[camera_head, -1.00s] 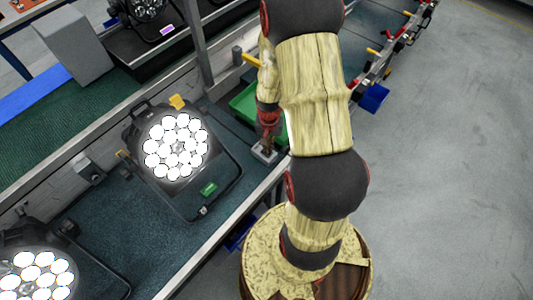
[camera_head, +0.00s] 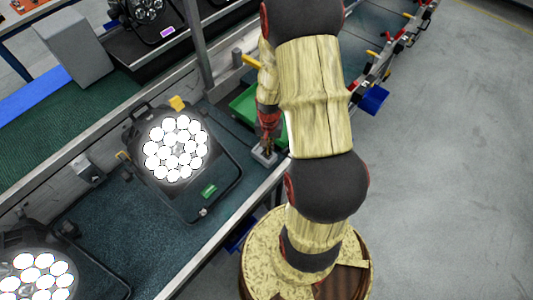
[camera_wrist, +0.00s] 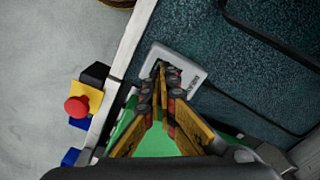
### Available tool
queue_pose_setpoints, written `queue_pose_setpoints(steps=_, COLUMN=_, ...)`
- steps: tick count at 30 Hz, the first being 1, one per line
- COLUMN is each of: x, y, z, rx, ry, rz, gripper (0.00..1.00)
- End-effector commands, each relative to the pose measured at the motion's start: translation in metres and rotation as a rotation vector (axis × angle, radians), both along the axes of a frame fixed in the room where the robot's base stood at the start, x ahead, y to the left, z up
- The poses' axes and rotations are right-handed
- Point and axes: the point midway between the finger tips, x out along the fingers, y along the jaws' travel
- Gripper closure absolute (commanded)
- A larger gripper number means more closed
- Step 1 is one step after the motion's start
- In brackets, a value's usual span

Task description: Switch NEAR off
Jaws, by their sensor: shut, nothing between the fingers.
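The small grey switch box (camera_wrist: 188,66) carries a label that reads NEAR in the wrist view. It stands on the dark teal bench mat near the front edge and also shows in the head view (camera_head: 264,158). My gripper (camera_wrist: 161,68) is shut and empty, with its fingertips over the box's top. The fingers hide part of the top, and I cannot tell whether they touch it. In the head view my gripper (camera_head: 267,145) points down at the box. A par can (camera_head: 175,148) is brightly lit beside it. Another lit par can (camera_head: 38,275) is at the lower left.
A green bin (camera_head: 245,104) stands close behind my gripper. A red button on a yellow box (camera_wrist: 77,106) sits outside the bench edge. The lit par can's black yoke (camera_head: 235,182) lies near the switch box. An unlit par can (camera_head: 148,10) is on the back bench.

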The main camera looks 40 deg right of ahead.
Motion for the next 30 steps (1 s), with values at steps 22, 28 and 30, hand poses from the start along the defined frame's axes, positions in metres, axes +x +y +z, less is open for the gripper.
queue_pose_setpoints(steps=22, x=0.0, y=0.0, z=-0.0056, rx=0.0, ry=0.0, rz=0.0, gripper=1.0)
queue_pose_setpoints(steps=28, x=0.0001, y=-0.0001, z=-0.0083, rx=0.0, ry=0.0, rz=0.0, gripper=1.0)
queue_pose_setpoints(steps=30, x=0.0, y=0.0, z=-0.0093, rx=0.0, ry=0.0, rz=0.0, gripper=1.0)
